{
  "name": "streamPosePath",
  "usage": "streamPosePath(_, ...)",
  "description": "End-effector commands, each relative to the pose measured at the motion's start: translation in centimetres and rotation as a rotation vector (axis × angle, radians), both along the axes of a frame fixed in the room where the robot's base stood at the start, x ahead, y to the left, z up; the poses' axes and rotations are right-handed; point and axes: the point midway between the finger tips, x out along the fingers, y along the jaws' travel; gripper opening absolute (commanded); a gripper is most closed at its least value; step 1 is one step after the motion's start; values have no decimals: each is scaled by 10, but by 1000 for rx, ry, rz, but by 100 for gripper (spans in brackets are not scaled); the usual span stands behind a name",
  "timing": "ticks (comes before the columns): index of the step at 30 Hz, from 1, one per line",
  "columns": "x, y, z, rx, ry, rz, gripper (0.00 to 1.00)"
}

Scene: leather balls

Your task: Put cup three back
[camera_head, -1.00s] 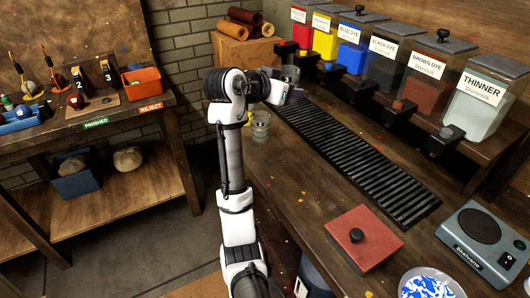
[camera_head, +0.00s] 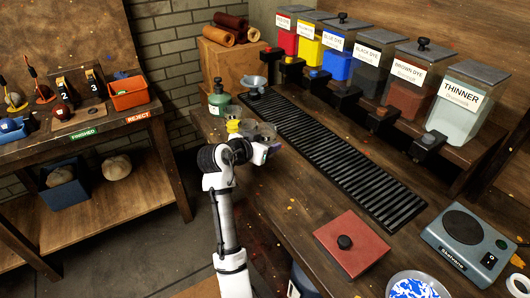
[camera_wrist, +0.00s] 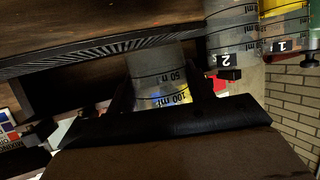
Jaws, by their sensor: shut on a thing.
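My gripper (camera_wrist: 163,92) is shut on a clear measuring cup (camera_wrist: 158,66) with 50 and 100 ml marks; no number shows on its visible side. In the head view my gripper (camera_head: 262,148) is at the left end of the workbench, partly hiding this cup (camera_head: 264,129). Cup two (camera_wrist: 231,38) and cup one (camera_wrist: 285,30) stand side by side to the right in the wrist view, apart from the held cup. Yellow shows in cup one. I cannot tell whether the held cup touches the bench.
A green bottle (camera_head: 218,98) stands behind the cups. A black drip grate (camera_head: 335,150) runs along the bench below the dye dispensers (camera_head: 410,85). A red lidded plate (camera_head: 352,243) and a scale (camera_head: 468,240) lie nearer. A side table (camera_head: 85,140) stands at left.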

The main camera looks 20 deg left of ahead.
Motion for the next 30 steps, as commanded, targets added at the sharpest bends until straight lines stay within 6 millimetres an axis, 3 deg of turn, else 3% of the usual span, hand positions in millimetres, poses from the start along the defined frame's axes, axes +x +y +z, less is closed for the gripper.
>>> streamPosePath(10,0,0,-41,-2,1,1,28)
streamPosePath(22,0,0,-49,0,0,0,28)
streamPosePath(23,0,0,-47,0,0,0,56)
streamPosePath(27,0,0,-47,0,0,0,74)
streamPosePath(30,0,0,-47,0,0,0,74)
